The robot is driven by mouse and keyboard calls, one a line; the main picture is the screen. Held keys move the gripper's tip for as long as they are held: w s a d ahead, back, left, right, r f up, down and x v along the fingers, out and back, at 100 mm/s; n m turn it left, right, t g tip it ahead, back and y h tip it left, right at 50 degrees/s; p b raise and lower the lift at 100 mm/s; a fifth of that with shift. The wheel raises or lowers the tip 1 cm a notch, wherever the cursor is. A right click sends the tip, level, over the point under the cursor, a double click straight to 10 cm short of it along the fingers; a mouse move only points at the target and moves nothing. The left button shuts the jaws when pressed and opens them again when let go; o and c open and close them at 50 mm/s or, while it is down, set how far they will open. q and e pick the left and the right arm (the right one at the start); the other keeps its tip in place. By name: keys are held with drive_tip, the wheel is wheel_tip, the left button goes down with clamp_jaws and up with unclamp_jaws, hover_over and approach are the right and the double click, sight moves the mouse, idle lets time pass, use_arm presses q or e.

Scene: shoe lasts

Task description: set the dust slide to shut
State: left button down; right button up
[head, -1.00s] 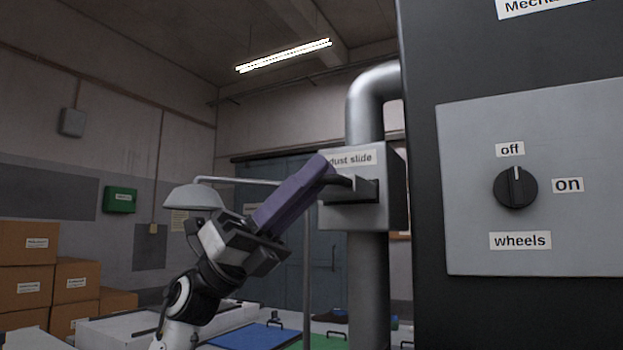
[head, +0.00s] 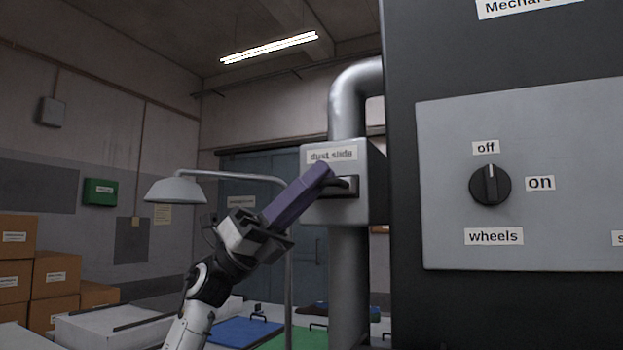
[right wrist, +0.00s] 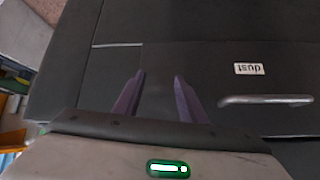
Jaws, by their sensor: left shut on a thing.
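The dust slide (head: 350,186) is a dark plate with a handle in the slot of a grey box (head: 319,212) on the metal pipe, under a "dust slide" label (head: 332,155). Only a short part of it shows outside the box's front. My left gripper (head: 327,174) has purple fingers and is shut on the slide's handle; the fingers hide part of the handle. My right gripper (right wrist: 158,97) shows in the right wrist view, its two purple fingers apart with nothing between them, in front of a dark panel.
A dark machine cabinet fills the right side, with a wheels knob (head: 490,185) pointing to "off". A lamp (head: 176,190) hangs behind my left arm. Cardboard boxes (head: 55,272) stand at left. The right wrist view shows a "dust" label (right wrist: 257,69) and a bar handle (right wrist: 266,101).

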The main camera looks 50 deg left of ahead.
use_arm(q)
drive_tip(key=c, duration=1.8)
unclamp_jaws()
drive_tip(key=shift+w+a+t, duration=0.15)
drive_tip(key=shift+w+t, duration=0.1)
drive_tip(key=shift+t, duration=0.05)
drive_tip(key=shift+s+a+f+b, duration=0.2)
drive_tip(key=shift+f+b, duration=0.1)
drive_tip(key=shift+f, duration=0.15)
drive_tip(key=b+v, duration=0.4)
drive_tip(key=v, duration=0.5)
drive_tip(key=shift+s+a, duration=0.15)
drive_tip(key=shift+a, duration=0.05)
